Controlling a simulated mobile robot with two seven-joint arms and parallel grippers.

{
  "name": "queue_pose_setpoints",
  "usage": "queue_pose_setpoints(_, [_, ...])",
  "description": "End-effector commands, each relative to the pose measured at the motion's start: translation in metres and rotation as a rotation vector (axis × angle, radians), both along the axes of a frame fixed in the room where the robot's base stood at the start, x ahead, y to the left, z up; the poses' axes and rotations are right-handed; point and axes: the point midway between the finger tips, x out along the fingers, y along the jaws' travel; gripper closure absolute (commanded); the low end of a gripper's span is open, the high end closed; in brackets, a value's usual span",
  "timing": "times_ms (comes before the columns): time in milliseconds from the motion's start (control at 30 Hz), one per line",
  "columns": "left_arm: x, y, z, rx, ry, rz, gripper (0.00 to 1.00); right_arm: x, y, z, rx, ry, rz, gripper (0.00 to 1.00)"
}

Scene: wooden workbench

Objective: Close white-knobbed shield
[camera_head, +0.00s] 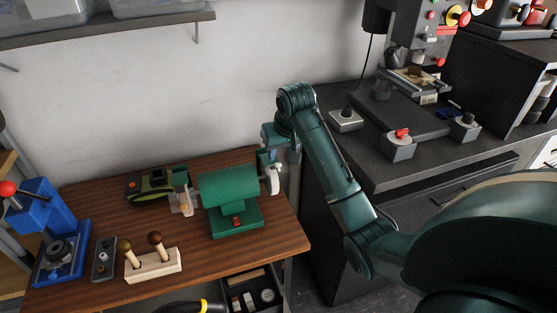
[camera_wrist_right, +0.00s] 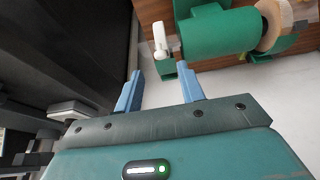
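The green bench grinder (camera_head: 230,192) stands on the wooden workbench, with a red switch on its base. It also shows at the top of the right wrist view (camera_wrist_right: 222,32). A white part (camera_head: 273,180) is at its right end; in the wrist view it is a small upright white piece (camera_wrist_right: 160,40). I cannot tell whether this is the shield's knob. A clear shield (camera_head: 181,203) is at the grinder's left end. My right gripper (camera_wrist_right: 160,90) is open and empty, its blue fingers apart, short of the white part. My left gripper is not in view.
A wooden block with round-topped handles (camera_head: 153,265) and a blue press (camera_head: 57,235) stand to the left. A dark counter (camera_head: 430,150) with machine parts is at the right. A wall shelf (camera_head: 110,27) hangs above.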

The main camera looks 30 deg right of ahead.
Motion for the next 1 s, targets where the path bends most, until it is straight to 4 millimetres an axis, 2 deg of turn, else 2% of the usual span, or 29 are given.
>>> queue_pose_setpoints(100, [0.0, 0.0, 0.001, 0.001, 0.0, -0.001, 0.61, 0.008, -0.002, -0.022, 0.001, 0.005, 0.0, 0.61])
queue_pose_setpoints(300, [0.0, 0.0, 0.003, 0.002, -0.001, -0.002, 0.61, 0.017, -0.003, -0.043, 0.002, 0.002, 0.001, 0.61])
queue_pose_setpoints(667, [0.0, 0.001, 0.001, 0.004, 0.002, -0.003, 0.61, 0.02, -0.004, -0.05, 0.001, 0.0, 0.001, 0.61])
queue_pose_setpoints(1000, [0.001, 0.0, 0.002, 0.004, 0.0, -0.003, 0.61, 0.02, -0.004, -0.049, 0.0, -0.001, 0.001, 0.86])
